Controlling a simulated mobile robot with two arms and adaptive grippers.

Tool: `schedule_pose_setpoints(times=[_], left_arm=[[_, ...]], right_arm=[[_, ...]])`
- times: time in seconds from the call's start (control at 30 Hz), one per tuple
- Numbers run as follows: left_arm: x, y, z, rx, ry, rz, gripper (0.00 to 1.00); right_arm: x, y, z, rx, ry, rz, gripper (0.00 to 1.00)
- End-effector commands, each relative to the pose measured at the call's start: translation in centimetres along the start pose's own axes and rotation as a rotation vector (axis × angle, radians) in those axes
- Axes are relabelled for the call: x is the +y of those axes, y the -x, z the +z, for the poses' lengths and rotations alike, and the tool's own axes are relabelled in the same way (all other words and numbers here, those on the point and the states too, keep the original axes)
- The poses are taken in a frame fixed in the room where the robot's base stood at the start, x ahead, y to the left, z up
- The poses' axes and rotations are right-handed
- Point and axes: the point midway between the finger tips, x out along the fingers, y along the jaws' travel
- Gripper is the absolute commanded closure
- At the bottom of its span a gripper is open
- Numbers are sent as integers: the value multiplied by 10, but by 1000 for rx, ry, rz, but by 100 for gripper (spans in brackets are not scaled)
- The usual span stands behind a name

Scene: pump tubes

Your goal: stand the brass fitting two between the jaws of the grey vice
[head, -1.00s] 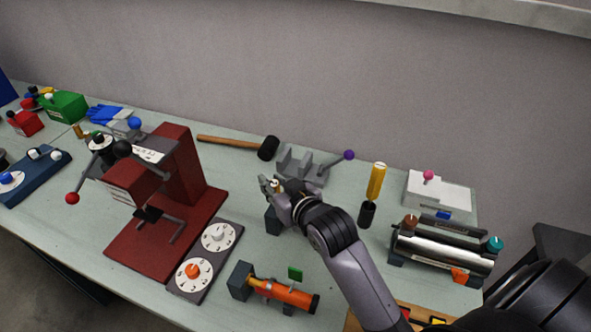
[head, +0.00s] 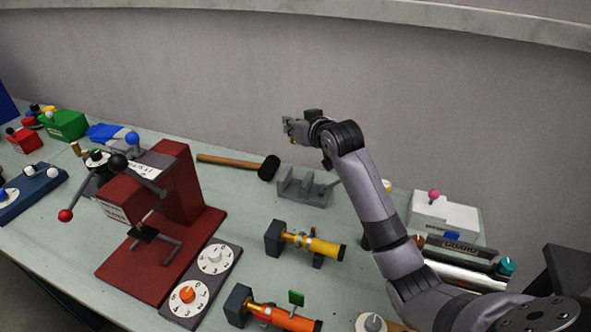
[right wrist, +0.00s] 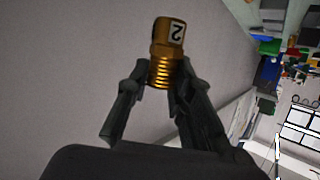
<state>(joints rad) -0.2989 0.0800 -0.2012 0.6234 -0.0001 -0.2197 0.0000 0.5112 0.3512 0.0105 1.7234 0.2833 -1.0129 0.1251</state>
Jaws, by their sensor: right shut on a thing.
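The brass fitting (right wrist: 165,72) shows in the right wrist view, with a white label reading 2 and a threaded end between my fingers. My right gripper (head: 290,129) is shut on it, raised high in front of the wall in the head view. The fitting is too small to make out clearly there. The grey vice (head: 303,188) stands on the bench below my gripper, apart from it, with a gap between its upright blocks. My left gripper is not in view.
A hammer (head: 233,162) lies left of the vice. A red press (head: 180,195) stands further left. A yellow tube (head: 318,246) and an orange tube (head: 285,318) sit in front. A white box (head: 445,215) is at right.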

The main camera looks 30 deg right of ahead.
Motion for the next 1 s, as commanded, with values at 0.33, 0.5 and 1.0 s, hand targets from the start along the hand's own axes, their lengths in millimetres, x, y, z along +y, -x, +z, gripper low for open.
schedule_pose_setpoints(times=[0.33, 0.5, 1.0], left_arm=[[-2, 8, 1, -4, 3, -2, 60], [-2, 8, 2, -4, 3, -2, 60], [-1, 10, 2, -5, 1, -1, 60]], right_arm=[[3, -27, 76, 1, 0, 0, 100], [4, -33, 89, 3, 0, 0, 100], [5, -47, 127, 5, 1, 0, 100]])
